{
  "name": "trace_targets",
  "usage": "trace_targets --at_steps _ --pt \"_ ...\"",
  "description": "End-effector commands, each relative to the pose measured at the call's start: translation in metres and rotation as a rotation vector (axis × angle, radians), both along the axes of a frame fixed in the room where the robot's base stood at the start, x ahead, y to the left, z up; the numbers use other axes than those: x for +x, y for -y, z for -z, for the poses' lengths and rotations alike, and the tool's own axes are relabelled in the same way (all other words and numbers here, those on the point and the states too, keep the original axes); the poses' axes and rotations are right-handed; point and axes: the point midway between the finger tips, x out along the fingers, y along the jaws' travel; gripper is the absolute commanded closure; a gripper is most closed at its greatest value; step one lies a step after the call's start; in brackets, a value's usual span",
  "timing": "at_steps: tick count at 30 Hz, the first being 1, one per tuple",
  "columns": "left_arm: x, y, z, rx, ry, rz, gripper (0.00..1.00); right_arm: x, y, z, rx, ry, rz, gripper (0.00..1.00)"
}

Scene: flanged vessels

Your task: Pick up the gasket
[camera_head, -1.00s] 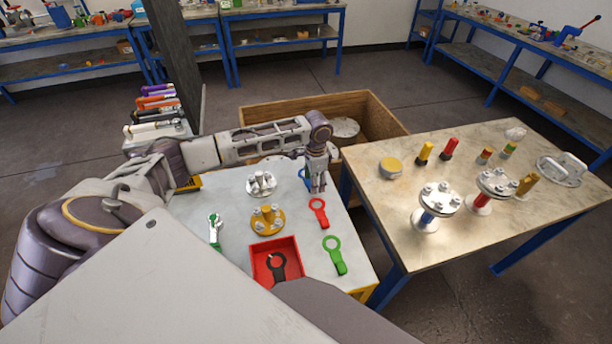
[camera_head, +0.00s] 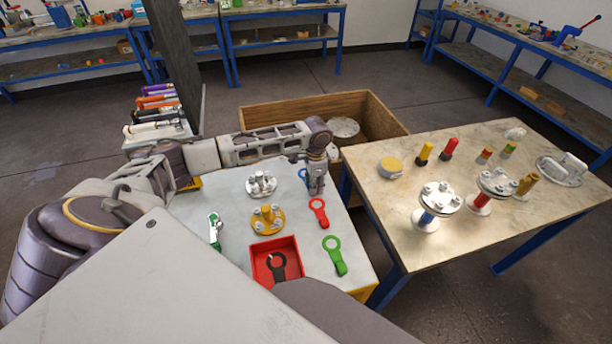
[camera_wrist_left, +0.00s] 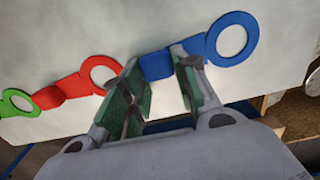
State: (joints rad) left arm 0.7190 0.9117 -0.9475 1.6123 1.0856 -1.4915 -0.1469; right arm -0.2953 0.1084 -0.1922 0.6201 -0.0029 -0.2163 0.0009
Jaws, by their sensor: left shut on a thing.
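A blue gasket, a flat ring with a tab, lies at the far right part of the grey-white table (camera_head: 232,185). Its blue edge (camera_head: 302,173) shows beside my left gripper (camera_head: 316,192) in the head view. In the left wrist view the ring (camera_wrist_left: 213,46) is clear, and the left gripper (camera_wrist_left: 160,72) is shut on the tab, one finger on each side. The gasket appears flat on the tabletop. A red gasket (camera_head: 319,212) and a green gasket (camera_head: 335,256) lie nearer the front. A black gasket (camera_head: 278,267) lies in a red tray (camera_head: 260,250). My right gripper is out of view.
A silver flange (camera_head: 261,184) and a yellow flange (camera_head: 267,220) stand left of the gripper. A green-and-white piece (camera_head: 215,232) lies further left. A wooden crate (camera_head: 375,112) is behind. A second table (camera_head: 395,220) with flanged vessels stands right, across a gap.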

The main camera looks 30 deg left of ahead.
Motion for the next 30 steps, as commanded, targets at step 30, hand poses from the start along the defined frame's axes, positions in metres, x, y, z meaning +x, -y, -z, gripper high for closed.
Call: trace_targets --at_steps 30 --pt "0.001 0.000 -0.074 0.000 0.003 0.000 0.88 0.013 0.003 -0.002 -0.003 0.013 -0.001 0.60"
